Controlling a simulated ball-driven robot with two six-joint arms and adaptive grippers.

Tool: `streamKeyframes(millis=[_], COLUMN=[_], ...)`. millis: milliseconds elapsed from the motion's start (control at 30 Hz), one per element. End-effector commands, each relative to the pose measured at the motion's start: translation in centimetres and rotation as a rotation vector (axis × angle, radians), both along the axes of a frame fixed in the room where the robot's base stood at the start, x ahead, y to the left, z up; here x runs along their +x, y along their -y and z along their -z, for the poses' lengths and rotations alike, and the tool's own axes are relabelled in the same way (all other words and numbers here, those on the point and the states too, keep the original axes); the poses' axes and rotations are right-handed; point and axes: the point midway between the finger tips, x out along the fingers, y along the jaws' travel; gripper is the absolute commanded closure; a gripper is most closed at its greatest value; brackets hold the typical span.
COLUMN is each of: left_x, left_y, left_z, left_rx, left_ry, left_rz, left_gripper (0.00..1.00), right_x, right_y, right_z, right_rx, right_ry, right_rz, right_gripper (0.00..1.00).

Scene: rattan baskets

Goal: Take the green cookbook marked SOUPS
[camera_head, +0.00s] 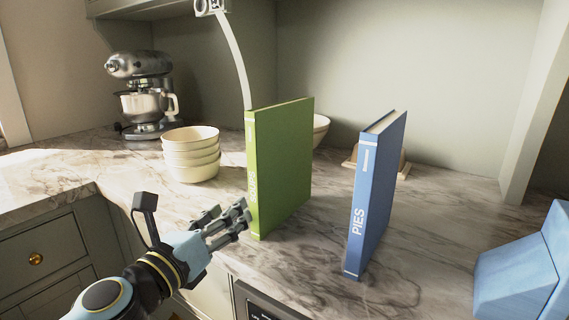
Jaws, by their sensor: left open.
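The green cookbook (284,165) stands upright on the marble counter, its spine towards me. The white lettering low on its spine is faint and partly readable as SOUPS. A blue book marked PIES (376,195) stands upright to its right, with a gap between them. My left gripper (243,214) is open and empty, just left of the green book's lower spine. Its fingers point towards the spine; I cannot tell whether they touch it. My right gripper is not in view.
Stacked cream bowls (191,153) stand behind and left of the green book. A stand mixer (143,95) is at the back left. Another bowl (320,129) is partly hidden behind the green book.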

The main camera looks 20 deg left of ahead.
Motion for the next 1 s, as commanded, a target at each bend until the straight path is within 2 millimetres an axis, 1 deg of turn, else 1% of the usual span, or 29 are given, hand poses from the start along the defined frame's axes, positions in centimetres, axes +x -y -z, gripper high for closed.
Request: streamKeyframes(millis=[33, 100, 200, 400, 633, 800, 900, 1000], left_x=[0.3, 0.5, 1.2, 4.4, 6.4, 9.1, 10.4, 11.0], left_y=[1.0, 2.1, 3.0, 3.8, 4.3, 5.0, 5.2, 5.4], left_z=[0.6, 1.2, 1.7, 1.7, 1.8, 1.8, 1.9, 1.9], left_rx=[0.099, 0.21, 0.285, 0.289, 0.288, 0.286, 0.286, 0.286], left_ry=[-0.002, -0.003, -0.004, -0.005, -0.006, -0.004, -0.005, -0.006], left_rz=[0.048, 0.102, 0.138, 0.142, 0.141, 0.141, 0.141, 0.141], left_gripper=[0.52, 0.52, 0.52, 0.52, 0.52, 0.52, 0.52, 0.52], right_x=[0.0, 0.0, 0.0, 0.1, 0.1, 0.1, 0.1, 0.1], right_y=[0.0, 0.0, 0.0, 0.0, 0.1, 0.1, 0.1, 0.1], right_z=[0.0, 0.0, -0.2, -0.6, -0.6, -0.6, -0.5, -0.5], right_rx=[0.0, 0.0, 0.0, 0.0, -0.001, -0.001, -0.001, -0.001], right_ry=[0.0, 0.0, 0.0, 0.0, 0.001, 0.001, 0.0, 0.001], right_rz=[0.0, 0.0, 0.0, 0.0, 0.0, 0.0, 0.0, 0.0], right_gripper=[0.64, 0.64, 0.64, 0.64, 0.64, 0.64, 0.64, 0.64])
